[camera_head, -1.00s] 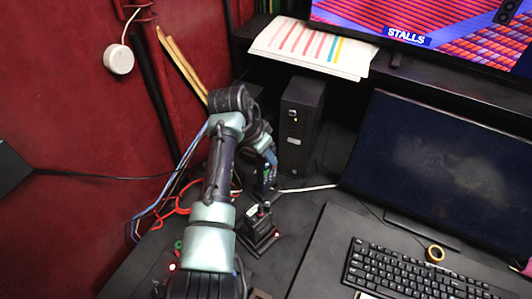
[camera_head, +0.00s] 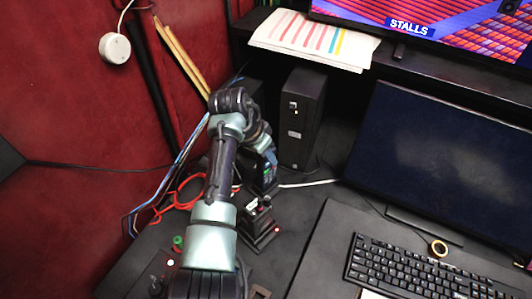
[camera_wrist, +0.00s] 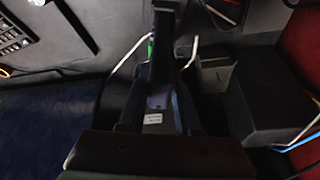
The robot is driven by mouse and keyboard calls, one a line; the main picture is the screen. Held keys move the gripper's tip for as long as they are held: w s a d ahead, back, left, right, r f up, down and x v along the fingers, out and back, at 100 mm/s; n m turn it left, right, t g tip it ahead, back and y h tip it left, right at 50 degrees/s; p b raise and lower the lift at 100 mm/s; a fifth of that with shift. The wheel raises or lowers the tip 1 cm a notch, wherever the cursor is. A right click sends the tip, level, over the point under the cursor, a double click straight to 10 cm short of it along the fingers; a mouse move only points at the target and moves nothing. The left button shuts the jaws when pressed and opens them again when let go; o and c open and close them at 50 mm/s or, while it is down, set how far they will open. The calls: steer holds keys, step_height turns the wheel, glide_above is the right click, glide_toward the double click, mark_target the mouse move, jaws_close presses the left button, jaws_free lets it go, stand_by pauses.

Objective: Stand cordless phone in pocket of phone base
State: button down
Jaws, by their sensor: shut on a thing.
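In the wrist view, my gripper (camera_wrist: 158,105) is shut on a long dark object, which I take to be the cordless phone (camera_wrist: 157,75). It runs up the middle of the view, with a small white label low on it. In the head view, the end of my arm hangs down, and my gripper (camera_head: 263,182) is small and dark there. A black unit with a red light, likely the phone base (camera_head: 260,236), stands on the desk just below it. I cannot tell whether the phone touches the pocket, which is hidden.
A black box (camera_head: 301,118) stands just behind my gripper. A monitor (camera_head: 440,165) and a keyboard (camera_head: 415,272) are to the right. Red and blue cables (camera_head: 180,190) lie to the left by the red wall. A white cable (camera_head: 308,184) runs beside my gripper.

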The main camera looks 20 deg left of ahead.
steer(key=shift+f, duration=0.25)
steer(key=shift+r, duration=0.1)
steer(key=c, duration=0.5)
jaws_free()
